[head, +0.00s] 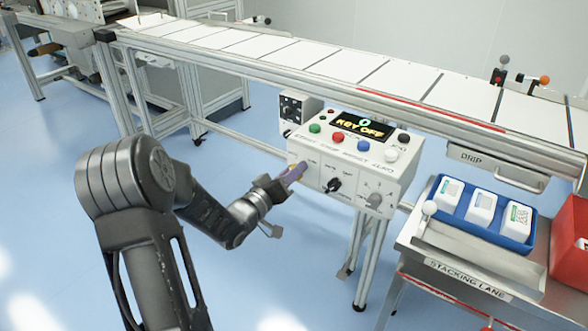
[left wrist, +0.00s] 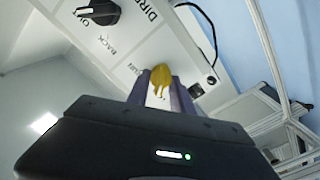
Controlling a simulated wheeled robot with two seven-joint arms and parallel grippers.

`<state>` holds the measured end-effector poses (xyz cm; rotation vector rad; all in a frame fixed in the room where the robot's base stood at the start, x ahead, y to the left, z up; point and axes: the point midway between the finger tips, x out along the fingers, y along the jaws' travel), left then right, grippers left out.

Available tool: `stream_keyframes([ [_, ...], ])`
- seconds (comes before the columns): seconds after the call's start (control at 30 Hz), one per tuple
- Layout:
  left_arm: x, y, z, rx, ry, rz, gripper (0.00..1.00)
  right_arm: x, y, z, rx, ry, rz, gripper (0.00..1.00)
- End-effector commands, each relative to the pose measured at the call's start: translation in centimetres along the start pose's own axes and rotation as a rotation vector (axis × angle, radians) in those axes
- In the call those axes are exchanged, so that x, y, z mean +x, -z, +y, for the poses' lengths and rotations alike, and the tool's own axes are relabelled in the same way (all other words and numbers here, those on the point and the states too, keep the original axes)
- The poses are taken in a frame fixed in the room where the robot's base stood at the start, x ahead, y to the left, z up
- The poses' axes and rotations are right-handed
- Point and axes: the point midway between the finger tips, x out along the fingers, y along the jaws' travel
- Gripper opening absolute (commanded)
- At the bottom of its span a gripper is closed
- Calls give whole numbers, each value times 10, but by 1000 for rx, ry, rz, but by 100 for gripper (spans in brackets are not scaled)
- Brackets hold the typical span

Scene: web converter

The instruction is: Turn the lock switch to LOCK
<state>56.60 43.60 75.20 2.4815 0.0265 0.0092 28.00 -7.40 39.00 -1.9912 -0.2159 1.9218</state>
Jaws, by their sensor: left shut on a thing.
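The control box (head: 345,150) stands in the middle of the head view, its display (head: 362,125) reading "KEY OFF". My left gripper (head: 293,176) is at the left end of the box's front face. In the left wrist view the left gripper (left wrist: 160,94) is shut on a yellow key-like piece (left wrist: 161,78) at the panel. The fingers hide part of this piece and its labels, so I cannot tell which mark it points to. A black knob (head: 333,185) sits farther right on the front face and also shows in the left wrist view (left wrist: 102,12). My right gripper is out of view.
Coloured buttons, among them a red one (head: 336,136), line the box top. A grey knob (head: 374,199) is at the front right. The conveyor (head: 300,62) runs behind. A blue tray (head: 478,228) with white packs and a red bin (head: 570,245) stand at right. The floor at front is clear.

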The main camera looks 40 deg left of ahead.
Motion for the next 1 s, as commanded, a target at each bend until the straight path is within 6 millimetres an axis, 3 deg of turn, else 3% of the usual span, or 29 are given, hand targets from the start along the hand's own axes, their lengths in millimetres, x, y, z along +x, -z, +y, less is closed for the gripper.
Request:
stream_keyframes([
  [0.3, 0, 0, -1, -126, 2, -2, 0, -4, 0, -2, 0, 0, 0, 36],
  [0.77, 0, 0, -2, -142, 2, -1, 0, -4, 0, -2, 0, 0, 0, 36],
  [0.8, 0, 0, -2, -142, 2, -1, 30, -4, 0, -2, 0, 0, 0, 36],
  [1.0, 0, 0, -2, -141, 1, 0, 46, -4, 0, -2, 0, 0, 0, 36],
])
